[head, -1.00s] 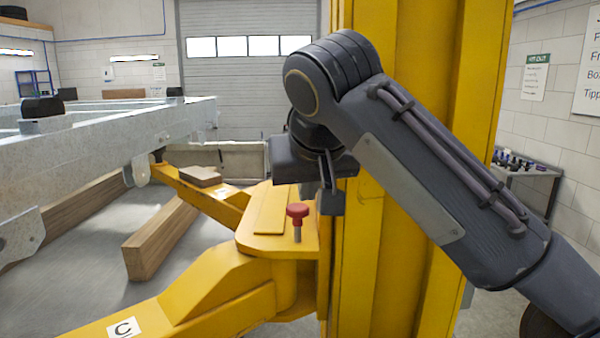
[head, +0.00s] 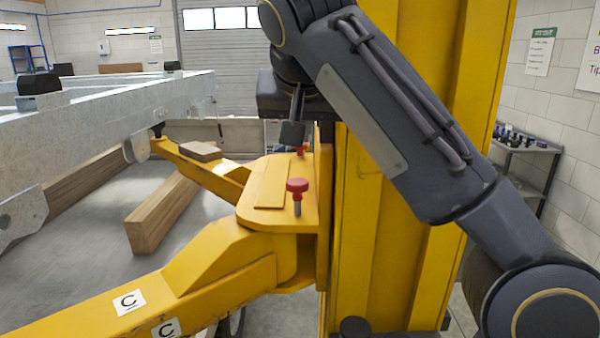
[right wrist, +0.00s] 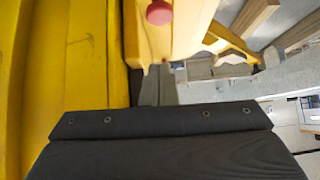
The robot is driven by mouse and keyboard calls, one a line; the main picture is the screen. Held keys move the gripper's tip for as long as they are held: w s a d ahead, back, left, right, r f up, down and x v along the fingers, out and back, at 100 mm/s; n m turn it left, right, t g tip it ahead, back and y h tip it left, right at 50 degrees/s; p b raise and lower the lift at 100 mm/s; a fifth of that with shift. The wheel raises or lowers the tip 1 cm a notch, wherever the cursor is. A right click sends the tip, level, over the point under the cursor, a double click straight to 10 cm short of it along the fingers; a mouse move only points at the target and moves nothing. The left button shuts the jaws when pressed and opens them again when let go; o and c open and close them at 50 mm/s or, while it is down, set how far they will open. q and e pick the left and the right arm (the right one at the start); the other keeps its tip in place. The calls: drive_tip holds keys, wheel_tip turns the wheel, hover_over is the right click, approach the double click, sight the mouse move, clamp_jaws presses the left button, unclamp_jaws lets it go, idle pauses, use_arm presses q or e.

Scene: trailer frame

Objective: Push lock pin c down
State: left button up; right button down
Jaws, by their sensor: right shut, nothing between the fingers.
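Lock pin c, a red knob (head: 297,186) on a bare metal shaft, stands upright and raised on the yellow bracket plate of the arm marked C (head: 130,301). My right gripper (head: 292,134) is shut and empty, pointing down beyond this knob and apart from it. A second red knob (head: 301,150) shows just under and behind the fingertips, partly hidden; I cannot tell whether they touch it. In the right wrist view the shut fingers (right wrist: 158,86) are beside the yellow post. A red knob (right wrist: 159,12) is at the top edge there; I cannot tell which pin it is.
The yellow post (head: 355,230) stands right of the pin, close to my right arm. A grey trailer frame (head: 90,112) is at the left. A wooden beam (head: 165,210) lies on the floor. A second yellow arm (head: 200,172) reaches back left. Room above the near knob is free.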

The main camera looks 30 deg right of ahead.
hover_over(300, 188)
drive_tip(key=f, duration=0.4)
drive_tip(key=shift+w+d+f, duration=0.15)
drive_tip(key=shift+w+d, duration=0.05)
drive_tip(key=shift+d, duration=0.1)
wheel_tip(300, 188, down, 2)
drive_tip(key=shift+a+f+b, duration=0.1)
drive_tip(key=shift+f+b, duration=0.1)
drive_tip(key=shift+b, duration=0.3)
drive_tip(key=shift+a+f, duration=0.1)
drive_tip(key=shift+f, duration=0.55)
wheel_tip(300, 188, down, 4)
drive_tip(key=b, duration=0.3)
drive_tip(key=shift+s, duration=0.1)
drive_tip(key=shift+r, duration=0.15)
